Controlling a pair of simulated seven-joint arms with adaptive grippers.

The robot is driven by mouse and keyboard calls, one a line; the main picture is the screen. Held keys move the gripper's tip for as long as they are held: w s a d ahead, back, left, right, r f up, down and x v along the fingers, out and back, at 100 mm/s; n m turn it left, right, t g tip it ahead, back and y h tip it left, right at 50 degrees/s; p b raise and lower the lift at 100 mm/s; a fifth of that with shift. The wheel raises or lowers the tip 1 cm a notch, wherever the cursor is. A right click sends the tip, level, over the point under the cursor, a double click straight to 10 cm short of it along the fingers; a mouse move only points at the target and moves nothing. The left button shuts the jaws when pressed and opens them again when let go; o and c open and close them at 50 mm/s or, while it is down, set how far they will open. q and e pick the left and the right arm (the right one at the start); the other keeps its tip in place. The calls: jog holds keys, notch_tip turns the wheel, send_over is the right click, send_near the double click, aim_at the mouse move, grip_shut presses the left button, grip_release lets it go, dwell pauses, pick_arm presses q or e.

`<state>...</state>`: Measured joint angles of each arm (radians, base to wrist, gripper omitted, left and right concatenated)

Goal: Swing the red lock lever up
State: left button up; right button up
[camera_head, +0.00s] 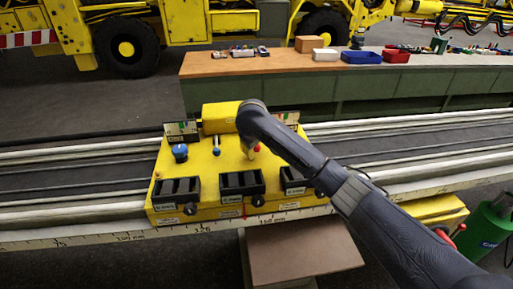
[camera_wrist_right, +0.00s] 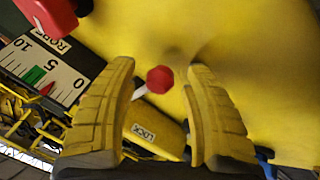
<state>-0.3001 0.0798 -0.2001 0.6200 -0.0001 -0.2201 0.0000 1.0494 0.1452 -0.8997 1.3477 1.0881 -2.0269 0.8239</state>
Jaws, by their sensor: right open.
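The red lock lever shows as a small red knob (camera_head: 257,149) on the yellow control box (camera_head: 230,178) in the head view. In the right wrist view its red faceted knob (camera_wrist_right: 159,79) sits on a short pale shaft, near a yellow part with a LOCK label (camera_wrist_right: 143,132). My right gripper (camera_wrist_right: 160,69) is open, with one yellow finger on each side of the knob and gaps between. In the head view my right arm reaches in from the right and its wrist hides part of the box. My left gripper is not in view.
A blue knob (camera_head: 180,152) and a small blue-tipped lever (camera_head: 216,150) stand left of the red knob. Black open trays (camera_head: 178,189) line the box's front. A gauge (camera_wrist_right: 42,72) and a red object (camera_wrist_right: 48,14) show at the wrist view's upper left.

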grip_shut()
dwell(0.3)
jog(key=shift+w+r+g, duration=0.2)
jog(key=shift+r+g, duration=0.5)
jog(key=shift+r, duration=0.1)
jog(key=shift+w+r+g, duration=0.15)
jog(key=shift+r+g, duration=0.55)
jog(key=shift+r, duration=0.1)
jog(key=shift+w+r+g, duration=0.35)
jog(key=shift+r+g, duration=0.5)
jog(key=shift+g, duration=0.25)
jog(key=shift+a+r, duration=0.1)
